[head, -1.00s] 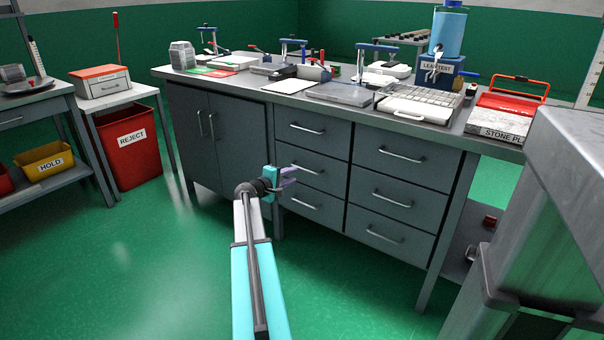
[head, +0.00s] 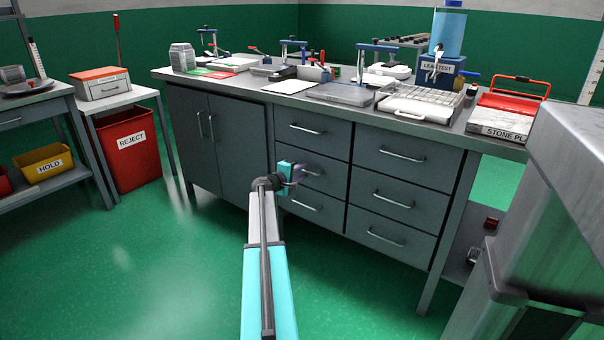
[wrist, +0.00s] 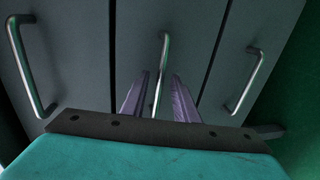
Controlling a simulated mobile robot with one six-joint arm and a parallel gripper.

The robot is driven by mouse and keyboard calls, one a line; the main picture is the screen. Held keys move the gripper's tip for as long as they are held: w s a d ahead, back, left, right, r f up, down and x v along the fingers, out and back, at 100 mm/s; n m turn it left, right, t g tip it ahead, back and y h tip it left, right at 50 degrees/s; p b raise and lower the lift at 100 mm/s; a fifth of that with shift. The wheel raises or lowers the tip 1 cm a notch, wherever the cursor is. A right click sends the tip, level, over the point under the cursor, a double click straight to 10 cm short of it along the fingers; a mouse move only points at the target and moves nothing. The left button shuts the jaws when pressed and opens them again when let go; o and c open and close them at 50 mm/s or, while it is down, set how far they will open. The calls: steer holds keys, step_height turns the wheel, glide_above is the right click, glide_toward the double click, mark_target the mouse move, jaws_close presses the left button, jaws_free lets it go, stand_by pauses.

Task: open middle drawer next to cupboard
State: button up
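The middle drawer (head: 332,184) is the middle one of the three grey drawers beside the cupboard (head: 222,150), and it is closed. Its bar handle (head: 313,173) is partly hidden behind my gripper (head: 297,174) in the head view. In the wrist view, this handle (wrist: 164,50) runs between the two purple fingers of my gripper (wrist: 160,76). The fingers are spread apart, with a gap on each side of the bar. I cannot see them touching it.
The drawer above (head: 312,136) and the drawer below (head: 318,212) are closed, with similar bar handles. A second column of closed drawers (head: 400,186) stands to the right. The green floor (head: 160,270) in front is clear. A metal cabinet (head: 560,215) stands at the near right.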

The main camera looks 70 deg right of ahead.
jaws_close()
